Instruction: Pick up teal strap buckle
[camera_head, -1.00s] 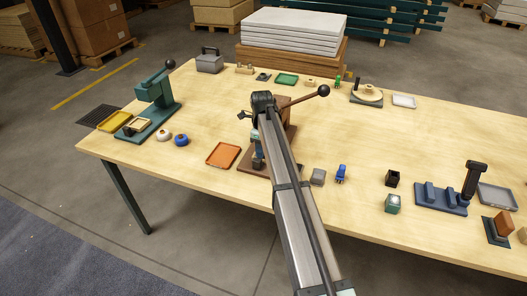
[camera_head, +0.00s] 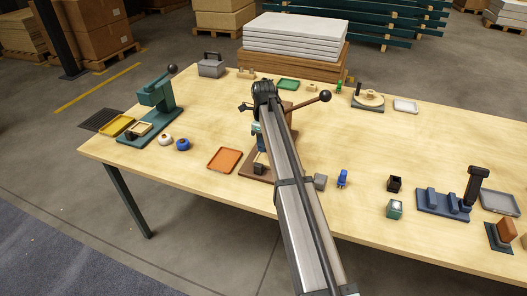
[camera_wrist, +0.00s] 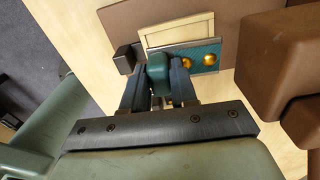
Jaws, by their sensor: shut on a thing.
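My gripper (camera_wrist: 158,84) is shut on the teal strap buckle (camera_wrist: 158,70). In the wrist view the buckle's rounded teal block sits between the two dark blue-grey fingers. A textured teal strip with two gold studs (camera_wrist: 207,53) and a grey edge extends to the right, seemingly part of the same piece. In the head view the gripper is largely hidden behind my arm, above a brown press base (camera_head: 252,171); a small teal patch (camera_head: 257,127) shows there.
A cream frame (camera_wrist: 147,41) and a dark block (camera_wrist: 125,58) sit on the brown base; brown press parts (camera_wrist: 283,60) stand close on the right. An orange tray (camera_head: 224,160) lies left of the base.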

